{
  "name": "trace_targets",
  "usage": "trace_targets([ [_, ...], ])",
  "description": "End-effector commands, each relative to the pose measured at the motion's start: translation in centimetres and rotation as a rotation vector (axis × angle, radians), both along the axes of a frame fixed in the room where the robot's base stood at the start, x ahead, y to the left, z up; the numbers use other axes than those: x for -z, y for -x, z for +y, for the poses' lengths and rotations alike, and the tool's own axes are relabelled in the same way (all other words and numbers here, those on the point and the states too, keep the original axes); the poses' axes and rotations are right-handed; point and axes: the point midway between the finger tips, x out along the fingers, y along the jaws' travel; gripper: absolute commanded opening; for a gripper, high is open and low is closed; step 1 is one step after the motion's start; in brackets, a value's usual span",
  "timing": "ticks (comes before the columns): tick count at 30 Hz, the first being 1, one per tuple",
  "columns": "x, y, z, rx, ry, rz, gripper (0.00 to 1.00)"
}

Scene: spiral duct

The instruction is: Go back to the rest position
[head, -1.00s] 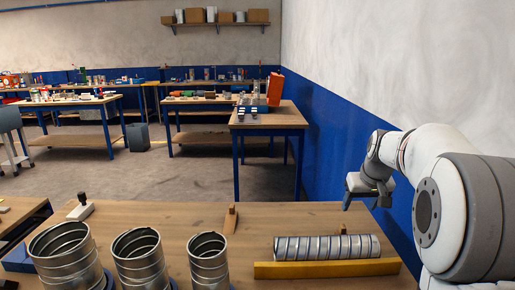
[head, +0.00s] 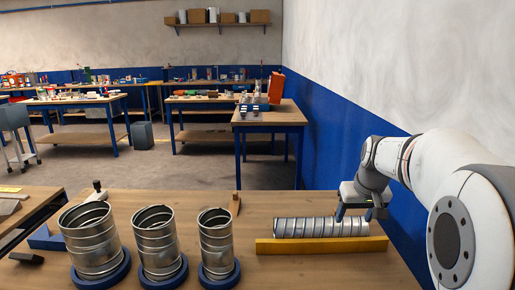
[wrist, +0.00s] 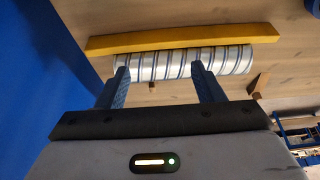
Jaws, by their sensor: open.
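My gripper (head: 361,208) is open at the right of the bench, above the right end of a lying spiral duct (head: 305,227). In the wrist view my gripper's two blue fingers (wrist: 157,80) stand apart with the striped metal duct (wrist: 182,64) beyond their tips. I cannot tell from these views whether the fingers touch the duct. The duct lies along a yellow bar (head: 321,245), which also shows in the wrist view (wrist: 180,39).
Three upright metal ducts stand in blue rings: a wide one (head: 92,241), a middle one (head: 157,243) and a narrow one (head: 215,243). A wooden wedge (head: 235,204) stands on the bench (head: 260,207). A blue-and-white wall (head: 330,130) is close on the right.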

Motion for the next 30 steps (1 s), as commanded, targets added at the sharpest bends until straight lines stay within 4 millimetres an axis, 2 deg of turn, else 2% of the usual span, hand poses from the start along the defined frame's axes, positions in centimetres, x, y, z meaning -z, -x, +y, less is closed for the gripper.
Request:
trace_targets([
  [8, 1.1, 7.0, 4.1, -0.004, -0.004, 0.040, 0.61],
  [11, 2.3, 11.0, 6.0, -0.007, -0.002, 0.063, 0.61],
  [15, 4.7, 17.6, 8.2, -0.008, 0.002, 0.098, 0.61],
  [18, 6.3, 21.0, 9.1, -0.007, 0.004, 0.117, 0.61],
  [21, 7.5, 23.2, 9.5, -0.006, 0.008, 0.131, 0.61],
  [24, 8.1, 24.2, 9.7, -0.005, 0.010, 0.137, 0.61],
  [30, 8.2, 24.4, 9.8, -0.004, 0.010, 0.139, 0.61],
])
